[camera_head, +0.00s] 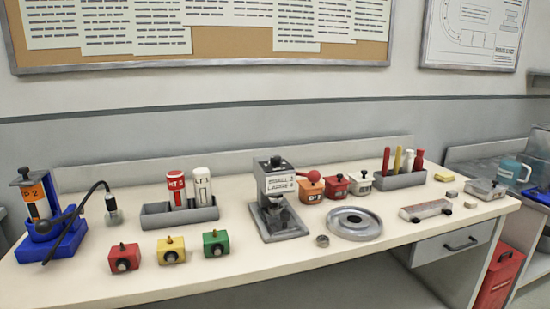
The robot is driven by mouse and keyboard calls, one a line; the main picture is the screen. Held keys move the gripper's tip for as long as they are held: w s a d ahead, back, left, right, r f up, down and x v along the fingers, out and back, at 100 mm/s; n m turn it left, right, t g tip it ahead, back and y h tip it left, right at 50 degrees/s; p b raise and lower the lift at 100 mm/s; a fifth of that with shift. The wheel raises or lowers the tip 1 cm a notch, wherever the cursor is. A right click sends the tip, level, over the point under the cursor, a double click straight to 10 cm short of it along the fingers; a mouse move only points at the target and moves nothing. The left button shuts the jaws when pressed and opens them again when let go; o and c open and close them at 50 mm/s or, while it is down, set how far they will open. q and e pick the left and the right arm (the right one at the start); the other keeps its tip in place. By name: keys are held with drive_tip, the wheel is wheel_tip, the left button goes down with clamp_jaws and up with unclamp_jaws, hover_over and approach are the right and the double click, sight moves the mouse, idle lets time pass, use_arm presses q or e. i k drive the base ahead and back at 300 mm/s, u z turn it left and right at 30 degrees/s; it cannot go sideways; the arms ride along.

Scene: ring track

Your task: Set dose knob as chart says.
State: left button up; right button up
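A dark grey machine (279,200) stands upright mid-table with a white two-line label (281,184) that seems to begin "SMALL" and "LARGE"; its numbers are too small to read surely. A dark knob shows on its top (275,162), and a red ball (306,176) is at its right side. I cannot tell which part is the dose knob or where it is set. A framed chart (474,35) hangs on the wall at upper right, its text unreadable. Neither of my grippers is in view.
Red (124,258), yellow (171,250) and green (216,243) knobbed boxes line the front left. A blue device (56,230) stands at far left. Grey trays (156,217) (402,180) hold containers and sticks. A round grey dish (354,224) lies right of the machine.

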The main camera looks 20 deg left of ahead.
sight(276, 160)
drive_tip(key=z, duration=1.15)
drive_tip(key=i, duration=1.1)
drive_tip(key=u, duration=1.8)
